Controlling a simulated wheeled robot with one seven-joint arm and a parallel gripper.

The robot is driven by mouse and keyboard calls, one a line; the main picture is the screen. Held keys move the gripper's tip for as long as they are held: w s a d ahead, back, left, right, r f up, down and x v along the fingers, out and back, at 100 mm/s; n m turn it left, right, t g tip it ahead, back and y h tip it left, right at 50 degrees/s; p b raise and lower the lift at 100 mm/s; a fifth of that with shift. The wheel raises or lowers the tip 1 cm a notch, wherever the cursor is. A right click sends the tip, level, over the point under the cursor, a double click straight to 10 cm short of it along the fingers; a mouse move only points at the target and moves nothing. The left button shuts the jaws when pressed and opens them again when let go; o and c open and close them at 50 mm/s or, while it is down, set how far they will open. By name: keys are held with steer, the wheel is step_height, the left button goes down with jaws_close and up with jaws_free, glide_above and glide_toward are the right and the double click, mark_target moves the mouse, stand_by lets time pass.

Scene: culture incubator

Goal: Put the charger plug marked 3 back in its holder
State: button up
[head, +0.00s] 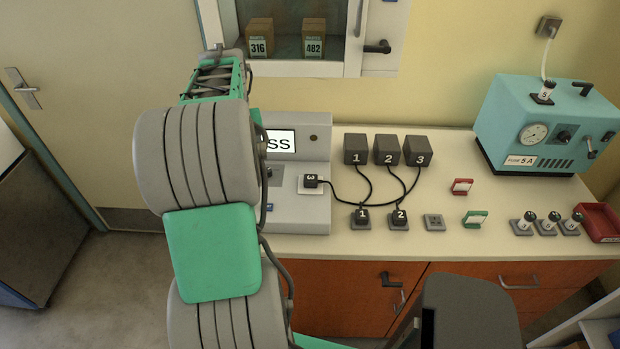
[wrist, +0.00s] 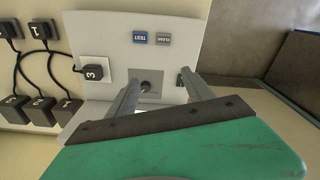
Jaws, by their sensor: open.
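The black plug marked 3 (head: 311,181) sits on a white socket plate on the grey tester (head: 300,215). Its cord runs to the charger box marked 3 (head: 417,151). Plugs 1 (head: 360,218) and 2 (head: 399,219) sit in grey holders on the counter. A similar grey holder (head: 434,222) to their right is empty. In the wrist view, my gripper (wrist: 160,78) is open and empty over the tester's panel, with plug 3 (wrist: 92,73) left of the fingers. My gripper is hidden behind my arm in the head view.
Charger boxes 1 (head: 355,149) and 2 (head: 387,149) stand behind the plugs, with cords crossing the counter. Red (head: 461,187) and green (head: 475,218) framed cards stand to the right. A teal device (head: 545,125) and red tray (head: 598,222) are at far right.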

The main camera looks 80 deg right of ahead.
mark_target(311, 177)
steer(key=s+d+f+m, duration=0.1)
steer(key=s+d, duration=0.2)
steer(key=s, duration=0.2)
steer(key=s+d+f+m, duration=0.1)
steer(key=s+d, duration=0.2)
steer(key=s, duration=0.2)
steer(key=s+d+f+m, duration=0.1)
steer(key=s+d, duration=0.2)
steer(key=s, duration=0.2)
steer(key=shift+s+d+f+y, duration=0.1)
steer(key=shift+f+y, duration=0.05)
steer(key=shift+y, duration=0.25)
steer(key=shift+f, duration=0.1)
step_height(311, 177, down, 9)
steer(key=b, duration=0.5)
steer(key=shift+c, duration=0.2)
jaws_close()
stand_by(0.3)
steer(key=shift+r, duration=0.2)
